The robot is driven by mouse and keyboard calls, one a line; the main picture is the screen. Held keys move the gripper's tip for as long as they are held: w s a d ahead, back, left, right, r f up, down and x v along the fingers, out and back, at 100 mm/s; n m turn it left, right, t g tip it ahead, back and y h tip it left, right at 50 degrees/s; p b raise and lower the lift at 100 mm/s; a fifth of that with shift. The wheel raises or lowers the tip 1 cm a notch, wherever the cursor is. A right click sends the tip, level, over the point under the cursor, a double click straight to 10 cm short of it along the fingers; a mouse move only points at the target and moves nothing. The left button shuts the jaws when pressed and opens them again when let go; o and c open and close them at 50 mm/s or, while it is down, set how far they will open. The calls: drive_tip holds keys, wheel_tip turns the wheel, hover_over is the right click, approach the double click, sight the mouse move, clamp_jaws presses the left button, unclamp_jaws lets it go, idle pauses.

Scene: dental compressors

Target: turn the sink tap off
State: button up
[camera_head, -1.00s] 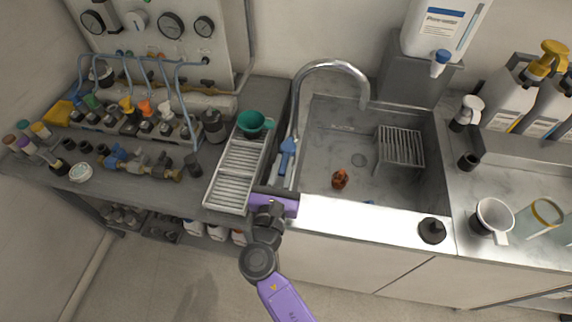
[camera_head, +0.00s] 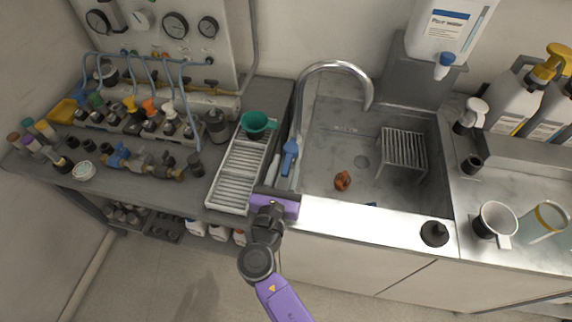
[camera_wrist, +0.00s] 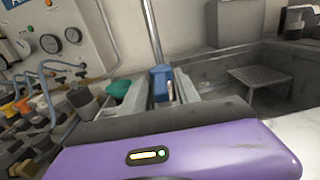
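The sink tap is a tall curved chrome spout (camera_head: 334,65) at the left edge of the grey sink (camera_head: 330,150). Its blue lever (camera_head: 290,150) is low on the tap's near side and also shows in the wrist view (camera_wrist: 160,82). My purple gripper (camera_head: 273,170) is just in front of the lever, over the counter's front edge. In the wrist view my gripper (camera_wrist: 161,90) has its two grey fingers apart, pointing forward, with the lever between their tips. I cannot tell whether either finger touches it.
A white drying rack (camera_head: 240,175) with a green funnel (camera_head: 256,124) lies left of the tap. The sink holds a metal rack (camera_head: 402,148) and a small brown object (camera_head: 342,180). A black knob-like object (camera_head: 434,233) stands on the front ledge.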

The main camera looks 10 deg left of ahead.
drive_tip(key=s, duration=0.7)
drive_tip(key=shift+s+a+b, duration=0.2)
drive_tip(key=shift+s+b, duration=0.1)
drive_tip(key=shift+b, duration=0.05)
drive_tip(key=shift+f, duration=0.1)
